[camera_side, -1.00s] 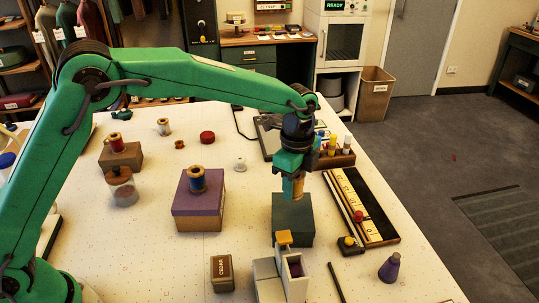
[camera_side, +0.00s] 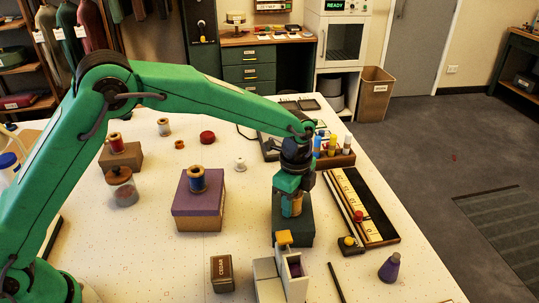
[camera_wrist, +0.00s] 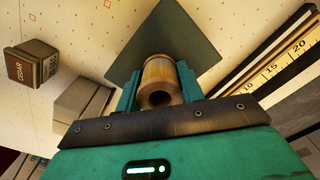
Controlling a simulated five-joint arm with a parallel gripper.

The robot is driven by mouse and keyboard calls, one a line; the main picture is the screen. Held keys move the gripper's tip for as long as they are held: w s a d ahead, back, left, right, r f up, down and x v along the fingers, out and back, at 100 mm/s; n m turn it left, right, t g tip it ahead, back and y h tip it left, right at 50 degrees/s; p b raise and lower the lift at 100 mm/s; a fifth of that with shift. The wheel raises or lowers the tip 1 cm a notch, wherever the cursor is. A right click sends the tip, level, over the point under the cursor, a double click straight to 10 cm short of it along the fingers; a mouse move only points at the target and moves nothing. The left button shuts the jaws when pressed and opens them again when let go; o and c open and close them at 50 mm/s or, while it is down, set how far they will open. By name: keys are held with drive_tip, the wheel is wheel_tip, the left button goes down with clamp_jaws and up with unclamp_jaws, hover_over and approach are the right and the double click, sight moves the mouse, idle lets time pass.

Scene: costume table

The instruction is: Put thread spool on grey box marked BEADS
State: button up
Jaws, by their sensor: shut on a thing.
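My gripper (camera_side: 291,205) is shut on a tan wooden thread spool (camera_wrist: 158,75), which stands between the jaws. The spool (camera_side: 297,206) is partly hidden by the jaws in the side view. It is over a dark slate-grey box (camera_side: 305,225), which shows behind the spool as a dark square (camera_wrist: 182,35) in the wrist view. I cannot tell whether the spool touches the box top. No BEADS lettering is readable on this box.
A small box marked CEDAR (camera_side: 222,274) and a light grey box (camera_side: 267,285) stand in front. A purple-topped box (camera_side: 196,204) bears another spool (camera_side: 198,180) at left. A long tray with a ruler (camera_side: 360,205) lies close at right.

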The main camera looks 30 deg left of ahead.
drive_tip(key=shift+f, duration=0.1)
drive_tip(key=o, duration=1)
wheel_tip(320, 180, up, 12)
drive_tip(key=shift+r, duration=0.2)
idle(0.6)
